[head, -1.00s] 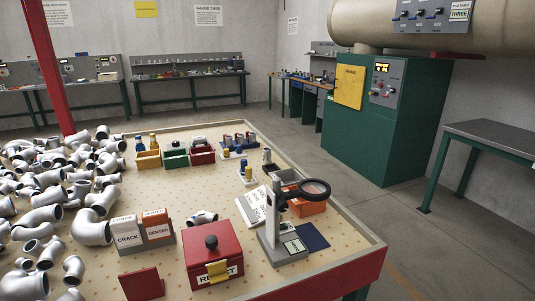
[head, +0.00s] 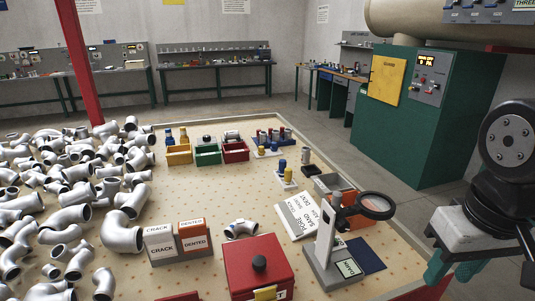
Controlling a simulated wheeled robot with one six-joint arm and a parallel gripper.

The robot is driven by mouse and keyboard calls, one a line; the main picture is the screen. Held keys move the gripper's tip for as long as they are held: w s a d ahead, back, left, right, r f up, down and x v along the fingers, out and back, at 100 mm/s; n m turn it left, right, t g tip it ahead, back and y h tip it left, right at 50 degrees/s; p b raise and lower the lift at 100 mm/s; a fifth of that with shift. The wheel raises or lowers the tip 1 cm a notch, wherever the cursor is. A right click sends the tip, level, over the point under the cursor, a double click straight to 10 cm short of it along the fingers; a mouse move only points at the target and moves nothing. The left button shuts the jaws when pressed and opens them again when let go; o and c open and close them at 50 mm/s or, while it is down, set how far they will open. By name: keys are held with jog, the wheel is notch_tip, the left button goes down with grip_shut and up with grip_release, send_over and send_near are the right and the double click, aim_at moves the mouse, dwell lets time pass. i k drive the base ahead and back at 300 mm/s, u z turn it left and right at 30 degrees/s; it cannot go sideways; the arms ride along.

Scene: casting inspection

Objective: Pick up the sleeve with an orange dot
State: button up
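No orange dot can be made out on any part from here. Small upright cylindrical pieces stand on the table: a dark and grey one (head: 306,156), a blue-topped one (head: 282,166) and a yellow one (head: 288,175) beside it on a white base. A blue rack (head: 272,141) behind them holds several small cylinders. Which of these is a sleeve I cannot tell. My gripper (head: 462,252) is at the lower right, beyond the table's right edge and apart from these pieces.
Many grey pipe elbows (head: 120,232) crowd the table's left side. Yellow (head: 179,158), green (head: 208,158) and red (head: 236,156) bins stand at the back. The middle is clear.

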aim_at(305, 155)
jog(key=k, duration=1)
jog(key=z, duration=1.2)
jog(key=i, duration=5.5)
jog(key=u, duration=2.3)
